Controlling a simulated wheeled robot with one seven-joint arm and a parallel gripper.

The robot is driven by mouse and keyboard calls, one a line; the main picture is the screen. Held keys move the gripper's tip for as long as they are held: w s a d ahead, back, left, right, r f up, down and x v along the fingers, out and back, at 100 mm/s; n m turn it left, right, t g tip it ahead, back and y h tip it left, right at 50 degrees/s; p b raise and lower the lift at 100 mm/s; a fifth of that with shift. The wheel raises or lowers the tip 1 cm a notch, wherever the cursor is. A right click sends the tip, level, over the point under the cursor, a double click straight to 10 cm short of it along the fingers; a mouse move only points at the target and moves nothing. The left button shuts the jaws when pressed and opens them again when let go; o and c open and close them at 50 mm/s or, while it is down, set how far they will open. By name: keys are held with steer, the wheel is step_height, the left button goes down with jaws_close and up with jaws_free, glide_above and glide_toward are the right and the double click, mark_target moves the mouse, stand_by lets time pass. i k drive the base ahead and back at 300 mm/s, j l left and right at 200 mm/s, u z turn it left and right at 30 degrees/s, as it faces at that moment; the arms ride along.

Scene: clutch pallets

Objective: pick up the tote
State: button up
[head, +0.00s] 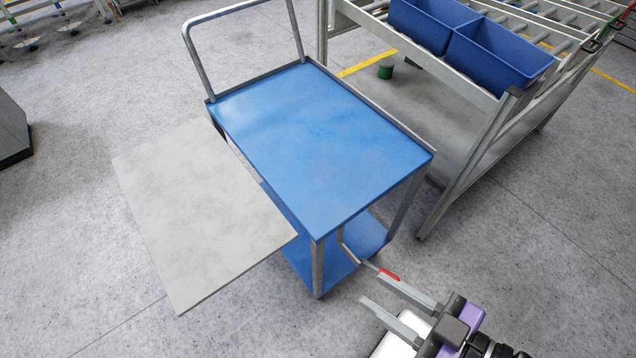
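Two blue totes stand side by side on the roller rack at the top right, the left tote (431,22) touching or nearly touching the right tote (499,56). Both look empty from here, though their floors are only partly visible. My gripper (371,288) is at the lower right, near the front corner of the blue cart. Its two long grey fingers are apart with nothing between them. One finger has a red mark near its tip. The gripper is well below and in front of the totes in the picture, and touches neither.
A green cylinder (386,71) is near the rack. Floor at the lower left is clear.

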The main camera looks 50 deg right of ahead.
mark_target(490, 54)
steer(key=z, duration=1.8)
